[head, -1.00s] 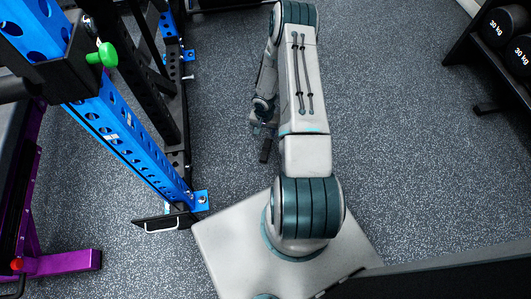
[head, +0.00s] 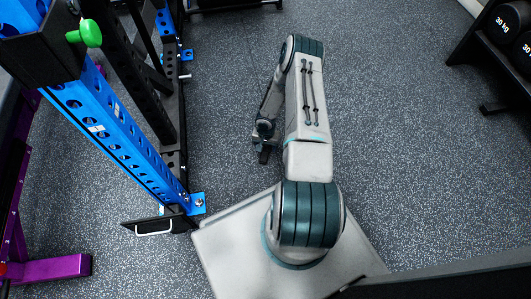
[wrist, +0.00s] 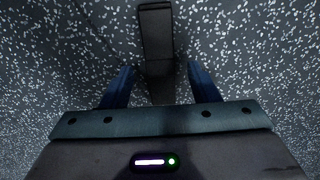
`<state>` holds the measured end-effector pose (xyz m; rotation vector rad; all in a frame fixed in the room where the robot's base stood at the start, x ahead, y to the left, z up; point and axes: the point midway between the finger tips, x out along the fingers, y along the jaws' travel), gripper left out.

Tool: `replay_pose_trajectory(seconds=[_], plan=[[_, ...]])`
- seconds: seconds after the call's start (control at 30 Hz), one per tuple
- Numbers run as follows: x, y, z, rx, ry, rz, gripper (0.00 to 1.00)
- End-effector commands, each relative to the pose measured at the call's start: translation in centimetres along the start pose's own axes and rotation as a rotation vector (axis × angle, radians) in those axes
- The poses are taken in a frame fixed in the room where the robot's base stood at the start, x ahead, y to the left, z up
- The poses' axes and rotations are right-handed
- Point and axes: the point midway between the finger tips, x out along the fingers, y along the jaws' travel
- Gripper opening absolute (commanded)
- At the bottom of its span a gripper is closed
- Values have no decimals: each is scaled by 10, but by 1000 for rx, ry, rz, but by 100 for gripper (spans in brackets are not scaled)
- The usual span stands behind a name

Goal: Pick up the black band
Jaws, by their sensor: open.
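A black band (wrist: 155,32) shows in the wrist view as a dark strip on the speckled floor, running from the top edge down between my fingers. Its lower part is in shadow and hard to separate from the dark surroundings. My gripper (wrist: 160,68) is open, with one blue finger on each side of the strip and no visible contact. In the head view my gripper (head: 264,142) hangs low left of my arm. A small dark piece shows at its end there; I cannot tell whether it is the band or part of the gripper.
A blue and black rack (head: 125,150) stands close on the left, its foot beside my base. A purple frame (head: 50,268) is at the lower left. A dumbbell rack (head: 480,60) is at the upper right. The floor (head: 410,170) right of my arm is clear.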

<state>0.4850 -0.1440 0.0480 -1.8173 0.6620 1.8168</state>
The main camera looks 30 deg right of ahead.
Motion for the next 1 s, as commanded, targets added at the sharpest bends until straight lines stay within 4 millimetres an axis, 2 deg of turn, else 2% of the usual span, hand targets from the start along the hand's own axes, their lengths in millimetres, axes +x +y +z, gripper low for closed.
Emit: replay_pose_trajectory(seconds=[0.03,0.1,0.37,0.4,0.57,0.87,1.0], plan=[[10,0,1,1,-2,-1,55],[14,-1,0,0,0,-2,55],[14,-1,0,-1,0,-1,55],[14,-1,0,-1,0,-1,49],[14,-1,0,-1,0,-1,6],[13,-1,0,-1,0,-1,5],[7,-1,0,-1,0,-1,5]])
